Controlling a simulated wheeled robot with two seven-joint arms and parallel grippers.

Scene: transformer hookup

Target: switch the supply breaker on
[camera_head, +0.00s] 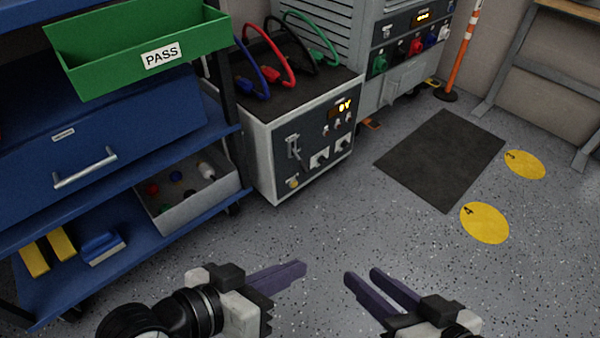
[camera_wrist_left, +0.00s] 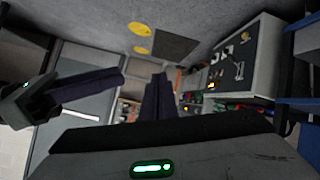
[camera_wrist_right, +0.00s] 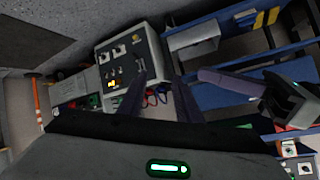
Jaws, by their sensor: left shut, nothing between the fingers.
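A white-sided cabinet (camera_head: 262,158) stands mid-scene. Its dark front panel (camera_head: 312,165) has a lever-type switch (camera_head: 294,147) at left, likely the breaker, knobs and an amber display (camera_head: 344,105) that seems to read 0V. I cannot read the lever's position. The cabinet also shows in the left wrist view (camera_wrist_left: 262,62) and the right wrist view (camera_wrist_right: 143,65). My left gripper (camera_head: 303,267) is shut and empty, low in front of the cabinet and apart from it. My right gripper (camera_head: 361,273) is open and empty, right of the left one.
Blue, red, black and green cables (camera_head: 277,65) rise from the cabinet top. A taller grey ribbed unit (camera_head: 400,85) stands behind. A blue shelf cart (camera_head: 150,268) with a green PASS bin (camera_head: 110,55) is at left. A dark mat (camera_head: 440,155) and yellow floor discs (camera_head: 485,223) lie right. Floor ahead is clear.

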